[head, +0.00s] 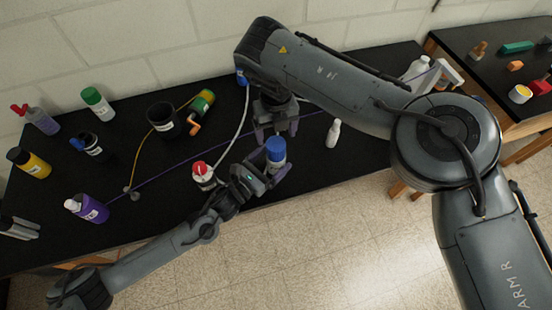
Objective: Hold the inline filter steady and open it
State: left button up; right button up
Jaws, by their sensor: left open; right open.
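A short blue cylinder (276,150), which looks like the inline filter, stands near the front edge of the black bench. A paler part shows under its blue top. My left gripper (267,172) is open, with its fingers beside the lower part of the cylinder and hiding some of it. I cannot tell whether they touch it. My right gripper (277,128) is open, pointing down just behind and above the blue top, apart from it as far as I can see.
A red-topped white bottle (203,175) stands close to my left wrist. A small white bottle (333,134) stands to the right. Thin hoses cross the bench.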

pick_arm(q)
jog(key=shift+w+d, duration=0.35)
jog(key=shift+w, duration=0.05)
jog(key=shift+c, duration=0.4)
